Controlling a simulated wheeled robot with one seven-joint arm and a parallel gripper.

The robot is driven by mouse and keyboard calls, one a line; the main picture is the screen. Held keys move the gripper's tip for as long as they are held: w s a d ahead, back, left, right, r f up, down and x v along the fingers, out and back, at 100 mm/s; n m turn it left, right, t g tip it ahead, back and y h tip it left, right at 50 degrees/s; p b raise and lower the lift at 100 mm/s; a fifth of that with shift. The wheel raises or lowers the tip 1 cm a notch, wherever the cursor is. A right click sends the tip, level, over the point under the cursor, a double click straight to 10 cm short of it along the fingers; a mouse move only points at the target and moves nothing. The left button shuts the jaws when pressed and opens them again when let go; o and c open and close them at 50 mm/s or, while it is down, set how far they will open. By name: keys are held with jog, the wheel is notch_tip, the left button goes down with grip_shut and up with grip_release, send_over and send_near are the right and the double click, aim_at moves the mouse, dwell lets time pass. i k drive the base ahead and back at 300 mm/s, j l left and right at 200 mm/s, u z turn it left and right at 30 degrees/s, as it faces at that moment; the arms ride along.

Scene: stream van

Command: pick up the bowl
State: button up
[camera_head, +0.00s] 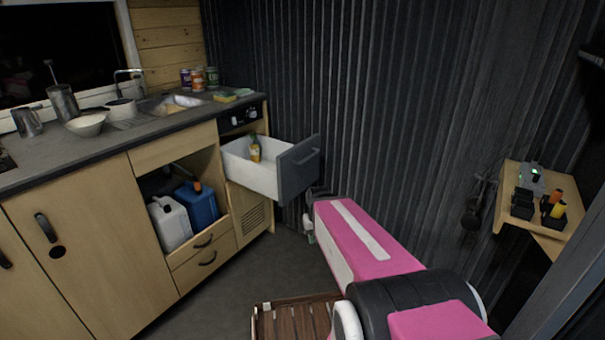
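A white bowl (86,125) stands upright on the dark countertop at the left, close to the counter's front edge. A metal canister and a metal jug are to its left, and a pale pot is behind it to the right. My pink and black arm reaches from the bottom right toward the open drawer. Its end points away from me, low near the corrugated wall, well to the right of the bowl and apart from it. My gripper's fingers cannot be made out, so I cannot tell whether they are open or shut.
A drawer (256,180) with a dark front stands open, holding a yellow bottle (255,149). Below the counter (60,160) are a white jug (171,224) and a blue jug (198,205). A slatted wooden crate (293,318) is on the floor. A small shelf (514,180) is at right.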

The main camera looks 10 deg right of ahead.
aim_at(89, 126)
jog(key=i+j+u, duration=0.15)
jog(key=u, duration=0.3)
jog(key=i+j+u, duration=0.15)
jog(key=u, duration=0.3)
jog(key=i+j+u, duration=0.1)
jog(key=u, duration=0.35)
jog(key=i+l, duration=0.05)
jog(key=i, duration=0.05)
